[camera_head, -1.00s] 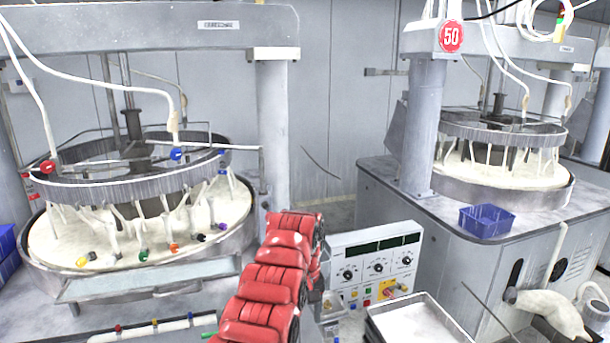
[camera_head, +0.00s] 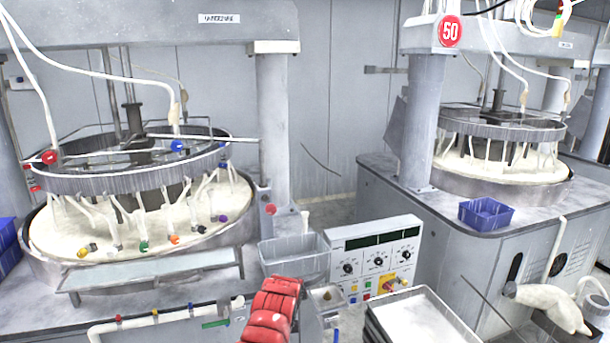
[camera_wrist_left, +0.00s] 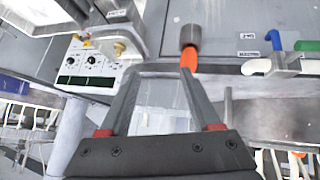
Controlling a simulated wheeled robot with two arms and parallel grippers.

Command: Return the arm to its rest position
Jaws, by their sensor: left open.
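A red arm of mine (camera_head: 268,312) comes in from the bottom edge of the head view, left of the control panel (camera_head: 375,260). I cannot make out a gripper on it in that view. In the left wrist view my left gripper (camera_wrist_left: 163,74) has its two grey fingers well apart, with nothing held between them. A translucent bin shows beyond and between the fingers there; it stands behind the arm in the head view (camera_head: 292,258). The control panel also shows at the left of the wrist view (camera_wrist_left: 92,64). My right gripper is not in view.
A polishing machine with a wide round basin (camera_head: 40,262) stands at left, and a second machine (camera_head: 480,185) at right holds a blue bin (camera_head: 486,214). A grey tray (camera_head: 415,318) lies right of the arm. An orange-handled tool (camera_wrist_left: 189,58) is near the fingers.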

